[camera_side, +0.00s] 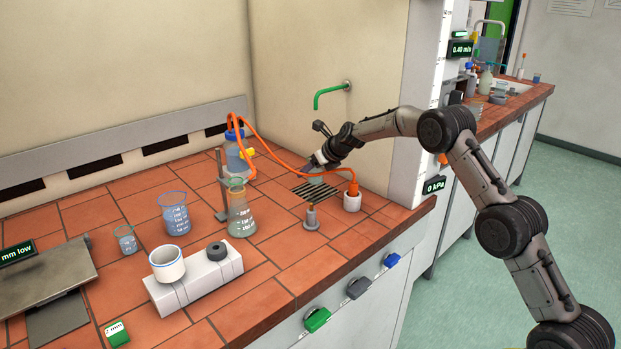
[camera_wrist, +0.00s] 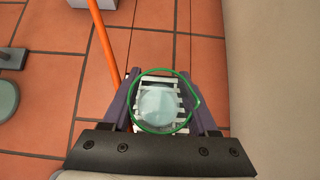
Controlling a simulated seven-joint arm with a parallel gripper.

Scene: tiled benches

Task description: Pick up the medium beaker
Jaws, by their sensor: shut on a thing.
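A clear beaker with a green rim (camera_wrist: 163,130) is between the fingers of my gripper (camera_wrist: 163,110) in the wrist view. I take it as the medium beaker. My gripper is shut on it. In the side view my gripper (camera_side: 318,168) is over the drain grate, and only a small part of the beaker (camera_side: 316,180) shows below it. Whether it touches the grate is hard to tell. A small beaker (camera_side: 126,241) and a larger blue-rimmed beaker (camera_side: 175,214) stand upright on the tiles at the left.
A conical flask (camera_side: 241,212) stands near the bench middle, with a blue-capped bottle (camera_side: 236,156) behind. An orange hose (camera_side: 282,160) runs close beside my gripper. A green tap (camera_side: 330,93) juts from the wall above. A white block (camera_side: 195,281) holds a white cup (camera_side: 166,265).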

